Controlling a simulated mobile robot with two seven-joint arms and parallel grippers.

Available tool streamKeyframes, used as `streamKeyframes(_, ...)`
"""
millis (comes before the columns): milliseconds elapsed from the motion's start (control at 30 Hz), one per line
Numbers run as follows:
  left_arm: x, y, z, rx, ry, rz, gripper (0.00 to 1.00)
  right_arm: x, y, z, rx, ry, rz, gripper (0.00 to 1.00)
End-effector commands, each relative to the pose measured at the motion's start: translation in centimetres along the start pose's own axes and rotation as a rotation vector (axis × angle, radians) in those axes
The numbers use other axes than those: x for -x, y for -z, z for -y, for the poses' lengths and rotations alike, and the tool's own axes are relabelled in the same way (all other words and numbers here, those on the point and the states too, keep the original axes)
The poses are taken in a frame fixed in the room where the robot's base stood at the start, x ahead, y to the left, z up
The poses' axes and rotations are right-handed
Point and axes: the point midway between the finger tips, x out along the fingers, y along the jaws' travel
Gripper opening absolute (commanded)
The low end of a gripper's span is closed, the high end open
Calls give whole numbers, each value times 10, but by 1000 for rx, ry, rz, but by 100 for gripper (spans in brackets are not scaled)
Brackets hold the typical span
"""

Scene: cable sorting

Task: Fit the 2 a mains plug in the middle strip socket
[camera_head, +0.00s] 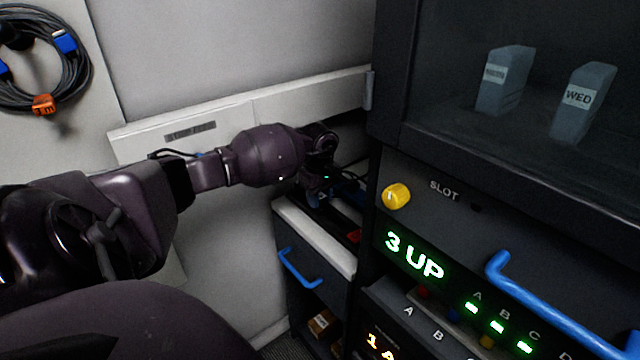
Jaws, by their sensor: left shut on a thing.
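My left arm reaches in from the left, and my left gripper (335,190) is in the dark recess beside the dark cabinet, above the drawer unit with a pale top edge. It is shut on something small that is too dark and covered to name. A small green light shows on the wrist. I cannot make out the 2 A mains plug or the strip sockets in this view. A small red thing (354,236) lies at the right end of the recess, below the gripper. My right gripper is not in view.
The dark cabinet (440,165) with a yellow knob (396,196), a "3 UP" display (414,254) and a blue handle (560,305) closes off the right. A drawer with a blue handle (300,268) is below. A coiled cable (45,60) hangs upper left.

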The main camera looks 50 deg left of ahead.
Motion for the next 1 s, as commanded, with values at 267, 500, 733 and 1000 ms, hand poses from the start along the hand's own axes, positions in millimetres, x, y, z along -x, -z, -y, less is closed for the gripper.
streamKeyframes(267, -4, 0, 0, 0, 1, 0, 9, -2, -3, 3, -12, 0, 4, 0)
streamKeyframes(500, -3, 0, 0, 0, -1, 1, 9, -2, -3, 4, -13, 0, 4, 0)
streamKeyframes(733, -3, 0, 0, 0, -1, 1, 49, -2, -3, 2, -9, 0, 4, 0)
streamKeyframes(1000, -3, 0, 0, 0, 0, 1, 63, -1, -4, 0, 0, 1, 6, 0)
